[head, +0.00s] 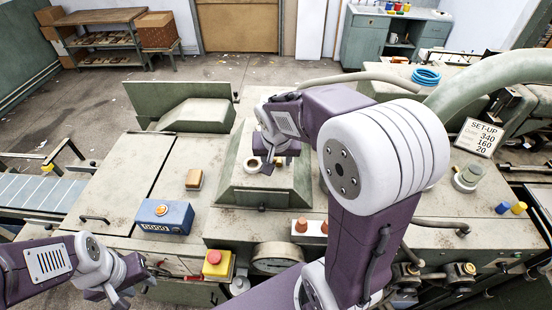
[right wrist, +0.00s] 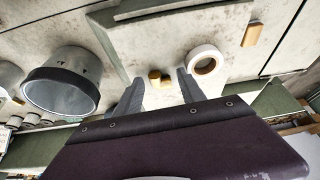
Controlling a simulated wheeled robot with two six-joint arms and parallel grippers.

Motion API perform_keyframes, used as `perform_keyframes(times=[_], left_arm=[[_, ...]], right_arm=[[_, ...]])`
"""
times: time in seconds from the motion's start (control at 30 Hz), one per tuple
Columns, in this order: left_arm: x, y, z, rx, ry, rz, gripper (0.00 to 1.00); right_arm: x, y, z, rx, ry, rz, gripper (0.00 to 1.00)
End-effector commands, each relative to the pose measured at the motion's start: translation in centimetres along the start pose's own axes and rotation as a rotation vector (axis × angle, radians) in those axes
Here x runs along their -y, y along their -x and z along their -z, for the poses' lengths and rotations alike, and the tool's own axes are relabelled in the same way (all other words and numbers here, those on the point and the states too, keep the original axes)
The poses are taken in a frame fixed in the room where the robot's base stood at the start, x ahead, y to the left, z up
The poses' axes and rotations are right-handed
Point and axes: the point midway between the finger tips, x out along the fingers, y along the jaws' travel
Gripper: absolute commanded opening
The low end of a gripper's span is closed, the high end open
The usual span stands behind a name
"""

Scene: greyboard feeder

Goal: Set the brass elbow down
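The brass elbow (right wrist: 160,77) is a small yellow-brown piece on the pale raised block in the right wrist view. It also shows small in the head view (head: 278,160), partly hidden by my right gripper. My right gripper (right wrist: 156,88) is open, with its two grey fingers on either side of the elbow and a gap visible beside it. In the head view my right gripper (head: 279,163) points down over the raised block (head: 235,185). My left gripper (head: 138,290) is at the lower left, with its fingers apart and empty, away from the elbow.
A white tape roll (right wrist: 205,60) lies close beside the right gripper's finger. A blue box (head: 165,217), a tan block (head: 194,179), a red-and-yellow button box (head: 217,264) and a gauge (head: 277,258) stand around the block. A large grey cup-shaped part (right wrist: 62,82) shows at left in the right wrist view.

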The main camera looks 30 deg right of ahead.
Motion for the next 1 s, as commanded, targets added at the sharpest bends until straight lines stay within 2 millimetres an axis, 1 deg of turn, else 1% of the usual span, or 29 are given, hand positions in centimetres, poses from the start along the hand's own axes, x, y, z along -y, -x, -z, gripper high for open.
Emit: perform_keyframes(times=[0.17, 0.27, 0.37, 0.5, 0.6, 0.7, 0.8, 1.0], left_arm=[[0.0, 0.2, 0.0, 0.000, 0.000, 0.000, 0.36], [0.0, -0.1, 0.0, 0.000, 0.000, 0.000, 0.36], [0.0, -0.4, -0.1, 0.000, 0.000, 0.000, 0.36], [0.0, -0.7, -0.1, 0.000, 0.000, 0.000, 0.36], [0.0, -0.9, -0.1, 0.000, 0.000, 0.000, 0.36], [0.0, -0.9, -0.1, 0.000, 0.000, 0.000, 0.36], [0.0, -1.0, -0.1, 0.000, 0.000, 0.000, 0.36], [0.0, -0.9, -0.1, 0.000, 0.000, 0.000, 0.36]], right_arm=[[0.0, 0.3, 0.1, -0.001, 0.000, 0.000, 0.47], [0.1, 1.4, 0.2, -0.005, 0.000, 0.001, 0.47], [0.1, 3.9, 0.1, -0.007, 0.000, 0.004, 0.47], [0.1, 7.6, 0.2, -0.008, 0.000, 0.004, 0.47], [0.1, 9.8, 0.1, -0.005, 0.001, 0.003, 0.47], [0.1, 11.2, 0.1, -0.003, 0.001, 0.002, 0.47], [0.0, 12.0, 0.1, -0.002, 0.001, 0.001, 0.47], [0.0, 12.1, 0.0, 0.000, 0.001, 0.000, 0.47]])
